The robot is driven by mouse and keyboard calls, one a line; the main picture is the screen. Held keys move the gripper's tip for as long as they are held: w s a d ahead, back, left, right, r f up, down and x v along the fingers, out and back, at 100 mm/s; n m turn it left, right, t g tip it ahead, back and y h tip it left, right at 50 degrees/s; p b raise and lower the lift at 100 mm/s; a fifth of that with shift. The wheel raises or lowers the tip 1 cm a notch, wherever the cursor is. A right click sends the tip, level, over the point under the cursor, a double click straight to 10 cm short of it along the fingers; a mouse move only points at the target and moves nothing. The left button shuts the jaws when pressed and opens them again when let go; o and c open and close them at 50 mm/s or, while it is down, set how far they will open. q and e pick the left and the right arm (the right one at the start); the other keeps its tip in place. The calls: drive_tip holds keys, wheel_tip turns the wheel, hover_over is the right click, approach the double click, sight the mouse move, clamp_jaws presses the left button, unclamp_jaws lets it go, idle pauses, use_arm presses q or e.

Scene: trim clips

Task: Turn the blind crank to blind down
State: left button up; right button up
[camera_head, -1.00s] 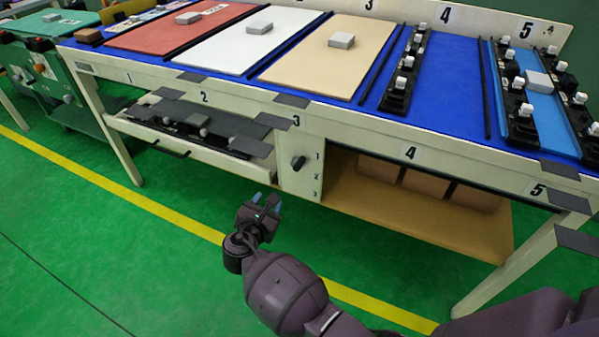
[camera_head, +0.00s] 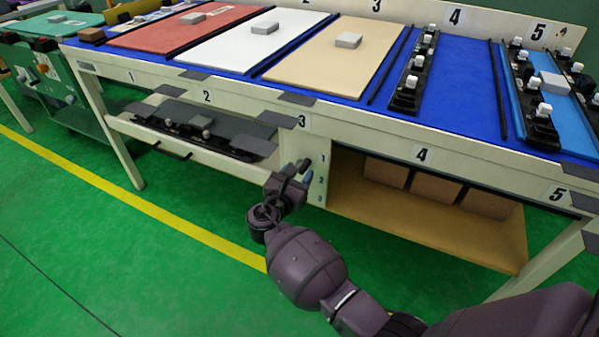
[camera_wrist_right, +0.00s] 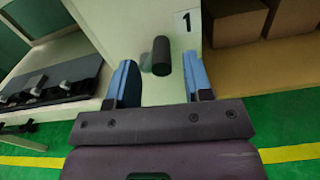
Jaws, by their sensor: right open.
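The crank is a black knob (camera_head: 304,164) on the pale front panel (camera_head: 317,148) below the table top, beside the printed marks 1, 2 and 3. My right gripper (camera_head: 299,176) is open in front of the panel, at the knob. In the right wrist view the dark handle of the knob (camera_wrist_right: 161,56) stands between the two blue fingertips (camera_wrist_right: 158,75), with a gap on both sides. The "1" mark shows to its right. No blind can be made out. My left gripper is not in view.
An open shelf with brown boxes (camera_head: 433,189) is right of the panel. A pulled-out tray with black clip parts (camera_head: 205,130) is at its left. Dark grey tabs (camera_head: 297,98) stick out from the table's front edge. The green floor in front is clear.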

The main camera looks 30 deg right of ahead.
drive_tip(key=shift+x, duration=0.8)
clamp_jaws()
drive_tip(key=shift+m, duration=0.3)
drive_tip(key=m, duration=0.2)
drive_tip(key=shift+s+d+f+m, duration=0.25)
drive_tip(key=shift+s+f+m, duration=0.05)
drive_tip(key=shift+s+f, duration=0.1)
drive_tip(key=shift+s+d+f+m, duration=0.1)
drive_tip(key=shift+f+m, duration=0.25)
drive_tip(key=shift+m, duration=0.6)
drive_tip(key=shift+s+d+f+m, duration=0.1)
drive_tip(key=shift+f+m, duration=0.25)
drive_tip(key=shift+m, duration=0.6)
drive_tip(key=shift+a, duration=0.1)
